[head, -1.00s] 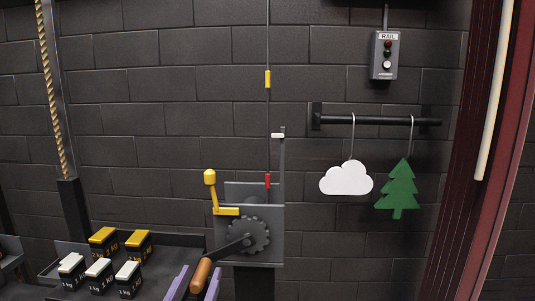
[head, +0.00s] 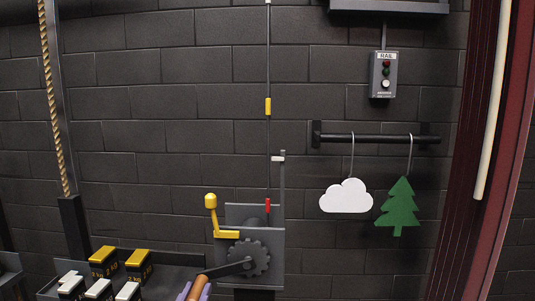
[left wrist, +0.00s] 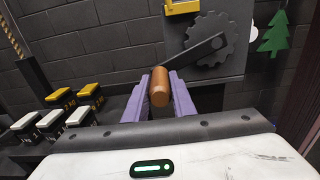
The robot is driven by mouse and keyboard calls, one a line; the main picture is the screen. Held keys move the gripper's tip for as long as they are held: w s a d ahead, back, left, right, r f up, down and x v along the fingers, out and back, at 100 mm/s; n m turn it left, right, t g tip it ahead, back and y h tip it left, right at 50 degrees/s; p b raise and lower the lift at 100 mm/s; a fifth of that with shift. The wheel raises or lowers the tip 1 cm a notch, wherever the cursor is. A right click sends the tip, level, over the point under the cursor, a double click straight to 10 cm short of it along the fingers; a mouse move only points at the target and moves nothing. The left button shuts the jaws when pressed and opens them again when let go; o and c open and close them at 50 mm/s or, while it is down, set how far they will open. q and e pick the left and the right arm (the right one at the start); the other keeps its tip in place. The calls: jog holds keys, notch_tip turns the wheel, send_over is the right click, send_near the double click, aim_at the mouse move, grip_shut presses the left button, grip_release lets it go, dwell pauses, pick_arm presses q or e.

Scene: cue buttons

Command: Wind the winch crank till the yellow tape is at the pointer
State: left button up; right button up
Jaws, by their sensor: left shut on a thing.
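The winch (head: 275,243) stands against the wall with a toothed gear (head: 248,257) and a dark crank arm (head: 226,269) pointing left and slightly down. My left gripper (left wrist: 160,92), with purple fingers, is shut on the brown crank handle (head: 198,288); the handle also shows in the left wrist view (left wrist: 159,86). The yellow tape (head: 268,106) is on the vertical line, well above the white pointer (head: 278,158). A red tape (head: 267,206) is on the line below the pointer, near the winch. My right gripper is not in view.
A yellow lever (head: 211,203) rises at the winch's left. Weights with yellow tops (head: 103,256) and white tops (head: 99,288) stand at lower left. A cloud (head: 346,197) and a tree (head: 398,207) hang from a bar at right, below a rail switch box (head: 383,75).

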pick_arm(q)
jog(key=r, duration=0.1)
jog(key=r+p, duration=0.2)
jog(key=r, duration=0.1)
jog(key=shift+a+r, duration=0.1)
jog(key=shift+a, duration=0.25)
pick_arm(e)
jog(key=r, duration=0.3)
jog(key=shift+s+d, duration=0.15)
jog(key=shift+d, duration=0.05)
pick_arm(q)
jog(key=r, duration=0.2)
jog(key=d+r+p, duration=0.1)
jog(key=r, duration=0.1)
jog(key=shift+d+r, duration=0.15)
jog(key=shift+r, duration=0.35)
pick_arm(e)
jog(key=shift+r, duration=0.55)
pick_arm(q)
jog(key=d+r, duration=0.3)
jog(key=shift+s+d+r, duration=0.1)
jog(key=shift+d+r, duration=0.3)
